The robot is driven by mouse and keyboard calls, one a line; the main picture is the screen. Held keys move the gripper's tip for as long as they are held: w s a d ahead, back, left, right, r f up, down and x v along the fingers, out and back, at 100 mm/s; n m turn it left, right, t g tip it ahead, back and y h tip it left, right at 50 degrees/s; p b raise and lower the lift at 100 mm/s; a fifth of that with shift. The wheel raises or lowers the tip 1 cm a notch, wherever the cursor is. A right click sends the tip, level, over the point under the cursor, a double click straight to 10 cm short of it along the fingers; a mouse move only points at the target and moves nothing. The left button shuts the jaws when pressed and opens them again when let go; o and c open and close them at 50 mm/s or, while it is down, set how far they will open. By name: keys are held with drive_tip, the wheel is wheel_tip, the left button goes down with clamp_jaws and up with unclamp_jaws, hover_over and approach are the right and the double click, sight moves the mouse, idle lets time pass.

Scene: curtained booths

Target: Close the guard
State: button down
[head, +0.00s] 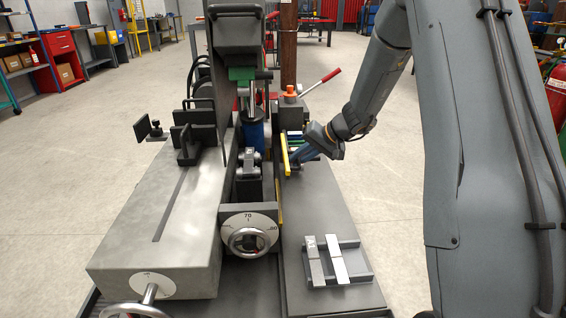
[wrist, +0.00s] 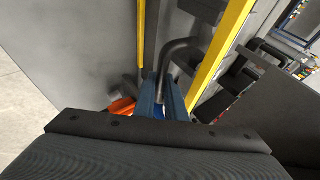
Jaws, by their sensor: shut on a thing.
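The guard appears as a grey panel with yellow edges (wrist: 222,50) in the wrist view. In the head view its yellow edge (head: 285,154) stands upright just left of my gripper. A dark bent bar, seemingly the guard's handle (wrist: 180,47), runs down between my blue fingers. My gripper (wrist: 163,97) is shut on this handle. In the head view my gripper (head: 297,157) reaches in from the right, beside the machine's column. The exact grip is partly hidden by the fingers, and I cannot tell how far the guard stands open.
The grey machine table (head: 150,240) lies to the left, with a dial and handwheel (head: 249,238) at the front. A small rack with two light bars (head: 333,260) sits on the right-hand bed. A red-tipped lever (head: 331,76) and an orange knob (head: 290,89) stand behind my gripper.

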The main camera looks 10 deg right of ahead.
drive_tip(key=shift+w+a+r, duration=0.1)
drive_tip(key=shift+a+r, duration=0.05)
drive_tip(key=shift+a, duration=0.35)
drive_tip(key=shift+w+a+r, duration=0.1)
drive_tip(key=shift+a+r, duration=0.05)
drive_tip(key=shift+a, duration=0.35)
drive_tip(key=c, duration=2.1)
unclamp_jaws()
drive_tip(key=shift+s, duration=0.1)
drive_tip(key=shift+p+v, duration=0.45)
drive_tip(key=shift+v, duration=3.45)
